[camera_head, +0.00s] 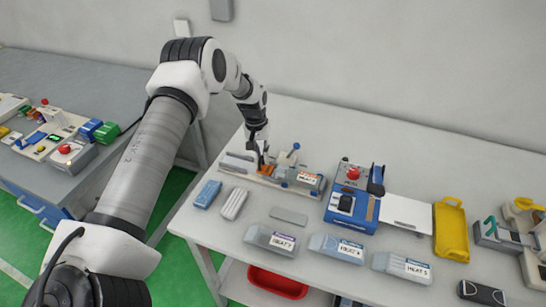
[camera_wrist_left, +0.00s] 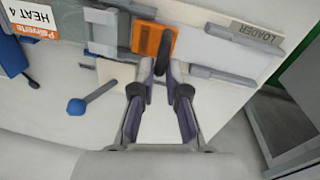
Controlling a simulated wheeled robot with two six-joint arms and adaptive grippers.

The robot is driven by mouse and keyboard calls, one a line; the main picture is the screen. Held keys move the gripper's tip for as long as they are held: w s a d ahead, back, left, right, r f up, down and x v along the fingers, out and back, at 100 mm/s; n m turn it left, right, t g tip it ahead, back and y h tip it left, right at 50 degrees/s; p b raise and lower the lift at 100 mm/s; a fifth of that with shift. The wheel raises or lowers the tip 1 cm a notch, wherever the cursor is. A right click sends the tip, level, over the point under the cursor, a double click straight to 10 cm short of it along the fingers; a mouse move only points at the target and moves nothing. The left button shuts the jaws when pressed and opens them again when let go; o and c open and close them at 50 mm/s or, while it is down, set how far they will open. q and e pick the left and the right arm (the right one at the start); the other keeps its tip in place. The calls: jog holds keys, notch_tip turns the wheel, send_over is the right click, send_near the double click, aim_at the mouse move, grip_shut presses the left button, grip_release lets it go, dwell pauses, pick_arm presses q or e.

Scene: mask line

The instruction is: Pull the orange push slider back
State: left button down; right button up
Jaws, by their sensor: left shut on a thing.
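The orange push slider (camera_wrist_left: 147,40) sits on the pale loader board (camera_wrist_left: 225,45), with a dark upright handle (camera_wrist_left: 166,45) at its side. In the head view the slider (camera_head: 265,169) shows as a small orange patch, partly hidden by my gripper. My left gripper (camera_wrist_left: 162,75) is shut on the slider's handle, with its purple-grey fingers on either side of it. In the head view the left gripper (camera_head: 261,151) reaches down onto the loader from behind. My right gripper is in neither view.
A HEAT 4 box (camera_head: 308,180) and a blue-knobbed lever (camera_wrist_left: 77,106) are beside the slider. A blue press with a red button (camera_head: 352,174) stands to the right. Several labelled boxes lie along the table front, and a yellow tray (camera_head: 451,229) lies at right.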

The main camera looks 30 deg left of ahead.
pick_arm(q)
jog(key=s+a, duration=0.1)
jog(key=a, duration=0.2)
jog(key=a+b, duration=0.1)
jog(key=a, duration=0.3)
jog(key=s+a+b, duration=0.1)
jog(key=a, duration=0.2)
jog(key=shift+s+a+f, duration=0.15)
jog(key=shift+s+a, duration=0.05)
jog(key=shift+s, duration=0.1)
jog(key=shift+a, duration=0.25)
jog(key=c, duration=1.3)
grip_release()
jog(key=shift+o, duration=0.6)
jog(key=shift+a, duration=0.3)
